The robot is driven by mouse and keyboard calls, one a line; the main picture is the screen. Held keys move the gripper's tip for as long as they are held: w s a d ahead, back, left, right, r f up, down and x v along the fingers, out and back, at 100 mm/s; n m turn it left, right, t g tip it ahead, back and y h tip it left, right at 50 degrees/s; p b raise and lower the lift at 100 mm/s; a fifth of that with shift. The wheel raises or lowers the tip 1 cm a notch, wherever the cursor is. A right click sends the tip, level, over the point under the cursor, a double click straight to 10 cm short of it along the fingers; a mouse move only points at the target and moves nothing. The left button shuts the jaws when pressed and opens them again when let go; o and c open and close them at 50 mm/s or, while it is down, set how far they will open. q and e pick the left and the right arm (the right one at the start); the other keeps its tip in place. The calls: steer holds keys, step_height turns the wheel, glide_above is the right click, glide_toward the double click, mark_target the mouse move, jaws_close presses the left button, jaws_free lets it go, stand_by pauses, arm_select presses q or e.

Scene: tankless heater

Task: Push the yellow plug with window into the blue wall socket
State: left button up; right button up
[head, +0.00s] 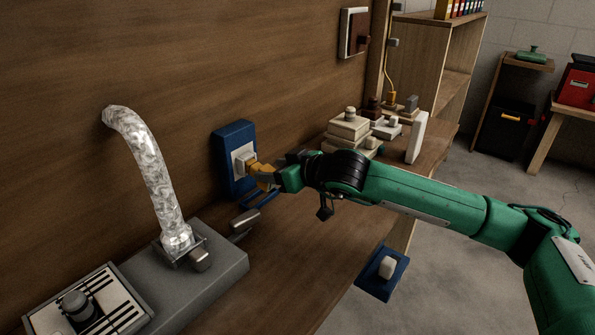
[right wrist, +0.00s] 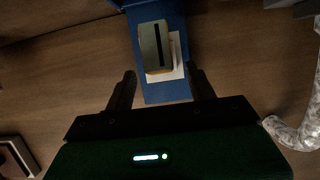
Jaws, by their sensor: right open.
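The blue wall socket (head: 222,165) is on the wooden wall panel, left of centre in the head view. It also shows in the right wrist view (right wrist: 165,92), with a white face plate. A pale yellowish plug with a dark window slot (right wrist: 147,50) stands against that plate; how deep it sits I cannot tell. My left gripper is out of view.
A silver flexible duct (head: 150,170) rises from a grey box (head: 210,285) left of the socket. Several pale blocks (head: 350,128) stand on the bench to the right. A blue plate with a white block (head: 387,267) is lower down. The bench front (head: 310,260) is clear.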

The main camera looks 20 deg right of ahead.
steer(key=v, duration=0.8)
steer(key=shift+s, duration=0.15)
